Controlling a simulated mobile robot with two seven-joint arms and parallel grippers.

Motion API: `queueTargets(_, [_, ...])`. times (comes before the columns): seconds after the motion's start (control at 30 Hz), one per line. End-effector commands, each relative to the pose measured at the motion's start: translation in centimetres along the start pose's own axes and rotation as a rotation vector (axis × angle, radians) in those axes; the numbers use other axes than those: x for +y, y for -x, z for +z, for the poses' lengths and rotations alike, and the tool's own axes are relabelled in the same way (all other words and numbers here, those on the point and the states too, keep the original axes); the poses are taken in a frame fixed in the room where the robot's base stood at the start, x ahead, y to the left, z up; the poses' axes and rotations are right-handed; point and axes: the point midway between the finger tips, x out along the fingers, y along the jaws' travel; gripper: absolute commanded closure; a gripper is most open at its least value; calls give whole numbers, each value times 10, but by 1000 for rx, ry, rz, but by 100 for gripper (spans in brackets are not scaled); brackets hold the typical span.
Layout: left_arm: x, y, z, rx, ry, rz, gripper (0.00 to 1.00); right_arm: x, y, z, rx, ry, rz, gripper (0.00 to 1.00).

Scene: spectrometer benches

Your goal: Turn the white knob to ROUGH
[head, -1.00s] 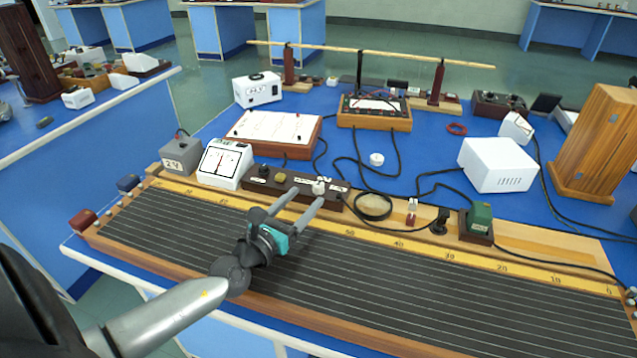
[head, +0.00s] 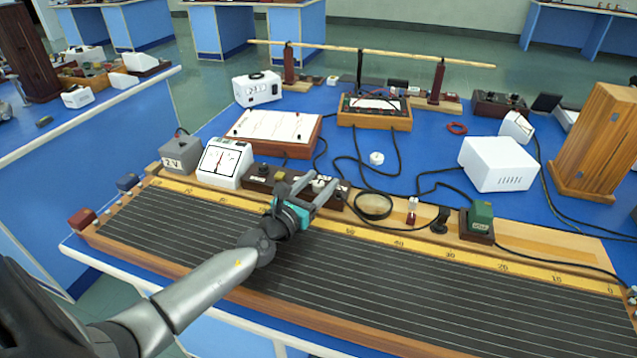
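The white knob (head: 318,186) sits on a low dark brown box (head: 258,180) behind the ruled board. The box also carries a dark knob, a yellowish piece and small white labels, too small to read. My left gripper (head: 322,179) has its two grey fingers apart, reaching toward the box, with the white knob showing between them. I cannot tell whether either finger touches the knob. The fingers hide part of the box top and its labels, so the knob's setting cannot be read. My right gripper is not in view.
A white meter (head: 224,162) and a grey 2 V block (head: 181,154) stand left of the box. A round black-rimmed dish (head: 373,206) is close on its right. The long wire board (head: 400,260) lies in front. Black cables run behind.

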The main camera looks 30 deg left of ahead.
Motion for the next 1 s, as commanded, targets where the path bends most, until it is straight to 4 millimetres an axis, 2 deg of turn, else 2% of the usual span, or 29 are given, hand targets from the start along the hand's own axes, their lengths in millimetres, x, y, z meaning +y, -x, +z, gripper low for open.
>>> queueTargets(0.07, [0, 0, 0, 0, 0, 0, 50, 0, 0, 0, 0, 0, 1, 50])
queueTargets(0.5, [0, 0, 0, 0, 0, 0, 99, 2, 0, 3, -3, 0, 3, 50])
queueTargets(1.0, [0, 0, 1, 0, 4, 25, 100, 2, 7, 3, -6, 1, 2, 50])
